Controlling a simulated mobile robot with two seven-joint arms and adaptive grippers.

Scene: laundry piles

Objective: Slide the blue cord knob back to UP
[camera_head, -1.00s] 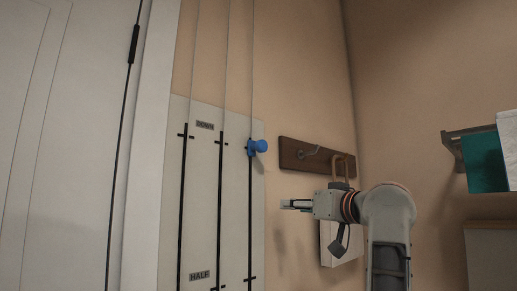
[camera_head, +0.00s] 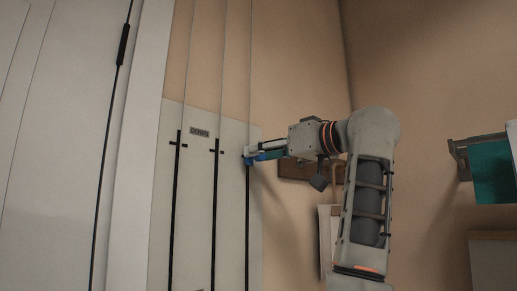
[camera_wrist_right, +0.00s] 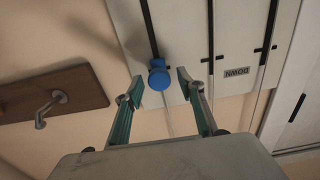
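The blue cord knob (camera_head: 262,156) sits at the top of the rightmost black slot (camera_head: 247,215) on the pale wall panel, near the DOWN label (camera_head: 199,132). It also shows in the right wrist view (camera_wrist_right: 159,76). My right gripper (camera_head: 254,153) is at the knob in the head view and partly covers it. In the right wrist view the right gripper's two fingers (camera_wrist_right: 157,88) are spread apart, with the knob between or just beyond their tips. I cannot tell whether they touch it. My left gripper is not in view.
A wooden hook board (camera_head: 297,169) with a metal hook (camera_wrist_right: 46,112) is on the wall behind and right of my gripper. Thin cords (camera_head: 222,70) run up from the slots. A white door (camera_head: 50,150) is at left; a rack with teal cloth (camera_head: 492,173) is at right.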

